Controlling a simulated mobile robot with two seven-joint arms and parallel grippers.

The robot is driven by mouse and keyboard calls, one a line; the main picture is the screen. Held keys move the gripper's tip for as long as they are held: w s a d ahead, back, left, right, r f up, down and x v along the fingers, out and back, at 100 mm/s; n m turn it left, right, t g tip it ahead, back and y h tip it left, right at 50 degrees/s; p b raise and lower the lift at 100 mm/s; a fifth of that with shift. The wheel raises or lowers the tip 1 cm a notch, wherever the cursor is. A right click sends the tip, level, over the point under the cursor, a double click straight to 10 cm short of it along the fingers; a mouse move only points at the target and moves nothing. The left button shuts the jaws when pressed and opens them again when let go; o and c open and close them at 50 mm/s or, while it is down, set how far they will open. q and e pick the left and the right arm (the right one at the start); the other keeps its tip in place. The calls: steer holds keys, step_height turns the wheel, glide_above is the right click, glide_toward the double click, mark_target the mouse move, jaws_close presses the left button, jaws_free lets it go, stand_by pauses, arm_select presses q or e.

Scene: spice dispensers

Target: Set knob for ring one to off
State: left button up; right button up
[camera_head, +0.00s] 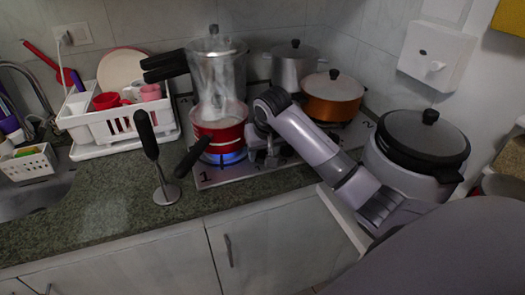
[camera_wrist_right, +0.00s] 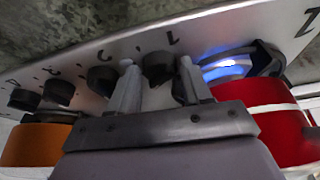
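The stove panel (camera_head: 240,176) carries a printed 1 at its left front corner. My right gripper (camera_wrist_right: 157,65) is open, with one fingertip on each side of this knob. I cannot tell whether the fingers touch it. In the head view my right gripper (camera_head: 264,152) is low over the stove's front strip, and the knobs there are mostly hidden. A blue flame (camera_head: 226,157) burns under the red pan; it also shows in the right wrist view (camera_wrist_right: 225,68). My left gripper is not in view.
The red pan (camera_head: 219,133) stands just left of my right gripper, its handle jutting forward. An orange pot (camera_head: 332,99) is behind my right forearm. More knobs (camera_wrist_right: 102,80) line the panel.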

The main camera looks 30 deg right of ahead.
steer(key=c, duration=0.6)
steer(key=shift+o, duration=0.2)
steer(key=shift+n, duration=0.3)
steer(key=n, duration=0.1)
steer(key=n+y, duration=0.1)
steer(key=n, duration=0.1)
steer(key=n+y, duration=0.1)
steer(key=shift+d+n, duration=0.3)
steer(key=shift+w+d+r+n+y, duration=0.1)
steer(key=shift+n+y, duration=0.7)
steer(key=shift+n, duration=1.5)
steer(key=o, duration=1)
steer(key=shift+o, duration=0.2)
